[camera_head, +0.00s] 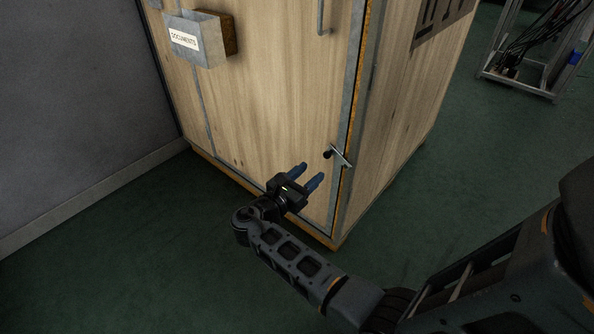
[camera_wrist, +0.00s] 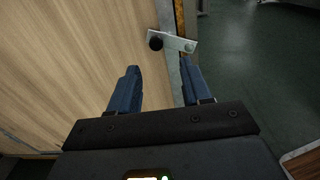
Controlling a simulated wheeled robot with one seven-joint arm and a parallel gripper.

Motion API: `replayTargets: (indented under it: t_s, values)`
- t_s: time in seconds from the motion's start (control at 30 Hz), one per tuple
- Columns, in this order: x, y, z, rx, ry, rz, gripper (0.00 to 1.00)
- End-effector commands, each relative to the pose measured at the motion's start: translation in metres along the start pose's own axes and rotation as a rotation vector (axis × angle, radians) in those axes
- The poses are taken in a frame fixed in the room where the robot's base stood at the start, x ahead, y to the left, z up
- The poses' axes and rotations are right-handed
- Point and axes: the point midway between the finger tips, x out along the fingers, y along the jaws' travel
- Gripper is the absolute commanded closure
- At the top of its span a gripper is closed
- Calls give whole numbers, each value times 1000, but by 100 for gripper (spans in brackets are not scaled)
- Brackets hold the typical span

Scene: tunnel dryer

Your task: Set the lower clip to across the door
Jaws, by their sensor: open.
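The lower clip (camera_head: 341,157) is a small grey metal bar with a dark round knob at its left end, low on the right edge of the wooden door (camera_head: 262,120). It lies across the gap between door and frame, sloping down to the right in the head view. In the wrist view the clip (camera_wrist: 176,42) shows beyond my fingertips, its knob on the door side. My gripper (camera_head: 311,174) is open and empty, its two blue fingers pointing toward the clip from the lower left. In the wrist view my gripper (camera_wrist: 160,76) is apart from the clip.
A box labelled documents (camera_head: 198,40) hangs on the upper left of the front. A vertical handle (camera_head: 322,18) sits above the clip. A grey wall (camera_head: 65,100) stands at the left. A metal frame rack (camera_head: 530,50) stands back right. Green floor is clear around the cabinet.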

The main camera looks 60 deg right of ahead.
Motion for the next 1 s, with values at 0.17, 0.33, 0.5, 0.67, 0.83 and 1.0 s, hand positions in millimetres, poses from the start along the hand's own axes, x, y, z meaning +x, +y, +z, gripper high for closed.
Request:
replayTargets:
  t_s: [0.17,0.33,0.5,0.67,0.83,1.0]
  values:
    - [6,3,3,-20,-20,-26,52]
    - [30,2,3,-17,-19,-26,52]
    - [55,1,3,-18,-19,-24,52]
    - [72,1,4,-17,-18,-23,52]
    - [77,1,5,-16,-18,-21,52]
    - [77,1,5,-16,-18,-21,52]
